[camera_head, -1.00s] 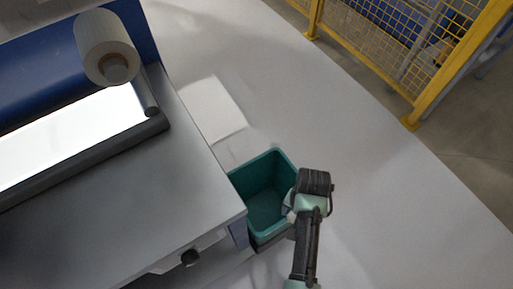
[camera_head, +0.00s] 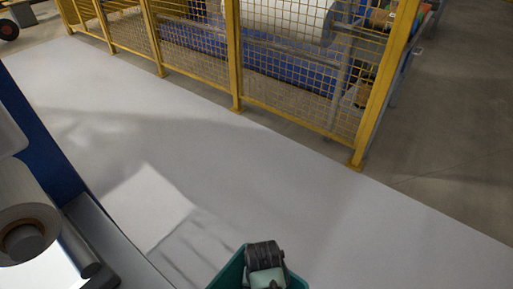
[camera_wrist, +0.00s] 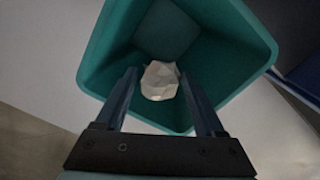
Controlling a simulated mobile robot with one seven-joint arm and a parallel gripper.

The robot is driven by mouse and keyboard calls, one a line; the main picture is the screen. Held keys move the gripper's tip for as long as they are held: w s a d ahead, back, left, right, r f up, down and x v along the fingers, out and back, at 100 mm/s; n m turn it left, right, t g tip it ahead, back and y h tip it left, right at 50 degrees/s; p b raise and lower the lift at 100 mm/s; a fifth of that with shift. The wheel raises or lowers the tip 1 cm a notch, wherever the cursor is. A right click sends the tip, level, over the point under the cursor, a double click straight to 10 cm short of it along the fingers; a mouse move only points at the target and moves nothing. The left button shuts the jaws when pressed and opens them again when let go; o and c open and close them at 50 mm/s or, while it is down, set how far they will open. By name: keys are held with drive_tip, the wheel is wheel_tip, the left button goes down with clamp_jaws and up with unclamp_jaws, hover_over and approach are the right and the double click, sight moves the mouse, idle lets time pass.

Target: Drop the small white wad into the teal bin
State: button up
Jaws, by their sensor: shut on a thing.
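The small white wad (camera_wrist: 160,81) is a crumpled, faceted lump between the fingertips of my gripper (camera_wrist: 161,95) in the wrist view. My gripper is shut on it. The teal bin (camera_wrist: 105,50) lies behind the wad in the wrist view, its open mouth facing the camera, and the wad lines up with the inside of the bin. In the head view only the bin's upper rim (camera_head: 229,272) shows at the bottom edge, with my wrist in front of it. The fingertips and the wad are hidden there.
A grey machine table with a roller (camera_head: 28,222) stands at the left of the head view. A yellow mesh fence (camera_head: 237,60) runs across the back. The pale floor between (camera_head: 260,180) is clear. A blue surface (camera_wrist: 306,75) shows at the right of the wrist view.

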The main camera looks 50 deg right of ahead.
wheel_tip(320, 180, down, 2)
drive_tip(key=shift+f+b, duration=0.25)
drive_tip(key=shift+b, duration=0.6)
drive_tip(key=shift+r, duration=0.1)
drive_tip(key=o, duration=1.3)
wheel_tip(320, 180, up, 13)
drive_tip(key=p, duration=0.5)
